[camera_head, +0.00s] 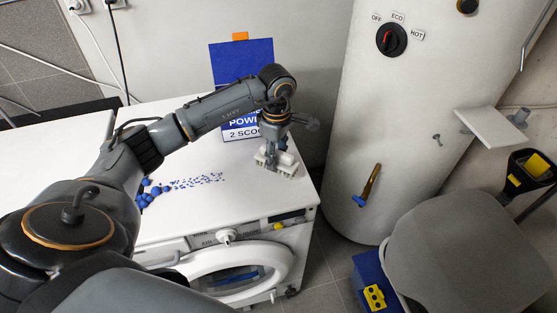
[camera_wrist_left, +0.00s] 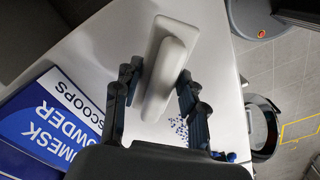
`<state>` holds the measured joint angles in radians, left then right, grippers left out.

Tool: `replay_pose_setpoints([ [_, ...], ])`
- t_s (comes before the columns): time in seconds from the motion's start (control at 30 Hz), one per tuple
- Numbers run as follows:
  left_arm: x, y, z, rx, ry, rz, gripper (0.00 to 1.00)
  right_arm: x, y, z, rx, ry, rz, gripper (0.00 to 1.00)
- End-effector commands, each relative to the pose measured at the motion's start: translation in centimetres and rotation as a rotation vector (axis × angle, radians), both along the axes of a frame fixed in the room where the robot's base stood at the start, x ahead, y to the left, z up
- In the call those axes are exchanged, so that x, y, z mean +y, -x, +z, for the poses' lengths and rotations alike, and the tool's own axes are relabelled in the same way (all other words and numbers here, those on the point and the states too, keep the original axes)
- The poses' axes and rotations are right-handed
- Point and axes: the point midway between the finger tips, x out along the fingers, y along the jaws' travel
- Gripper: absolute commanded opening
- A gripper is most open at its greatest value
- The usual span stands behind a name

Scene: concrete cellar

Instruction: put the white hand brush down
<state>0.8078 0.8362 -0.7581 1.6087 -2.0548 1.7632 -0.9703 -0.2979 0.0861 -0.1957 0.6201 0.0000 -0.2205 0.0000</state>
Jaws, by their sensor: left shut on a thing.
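The white hand brush (camera_head: 288,168) is at the right part of the white washing machine's top (camera_head: 210,205), bristles downward. My left gripper (camera_head: 278,143) is above it, pointing down and shut on its handle. In the left wrist view, the brush's pale block and raised handle (camera_wrist_left: 166,75) are between the two dark fingers of my left gripper (camera_wrist_left: 158,88). The bristles appear at or very close to the machine top; I cannot tell whether they touch. My right gripper is not in view.
Blue granules (camera_head: 200,181) and larger blue lumps (camera_head: 150,191) lie left of the brush. A blue powder box (camera_head: 240,65) stands behind my arm. A white boiler (camera_head: 385,130) stands to the right. The machine's front right corner is clear.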

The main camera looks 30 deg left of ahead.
Motion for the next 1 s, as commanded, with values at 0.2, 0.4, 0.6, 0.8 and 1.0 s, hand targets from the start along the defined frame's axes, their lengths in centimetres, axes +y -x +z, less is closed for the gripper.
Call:
replay_pose_setpoints([
  [0.2, -0.1, -0.7, -1.4, 0.005, 0.000, -0.001, 0.16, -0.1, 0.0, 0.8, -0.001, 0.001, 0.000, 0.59],
  [0.4, -0.1, -0.7, -3.8, 0.001, 0.000, -0.001, 0.16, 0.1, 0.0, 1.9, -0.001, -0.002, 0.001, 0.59],
  [0.6, 0.0, -0.7, -4.0, -0.001, -0.001, -0.002, 0.16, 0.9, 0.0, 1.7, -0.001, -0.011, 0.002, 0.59],
  [0.8, 0.0, -0.7, -4.2, -0.001, -0.001, -0.001, 0.52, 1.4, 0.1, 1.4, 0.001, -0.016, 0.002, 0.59],
  [1.0, 0.0, -0.7, -4.2, -0.001, -0.001, -0.001, 0.64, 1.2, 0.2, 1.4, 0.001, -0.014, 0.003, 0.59],
])
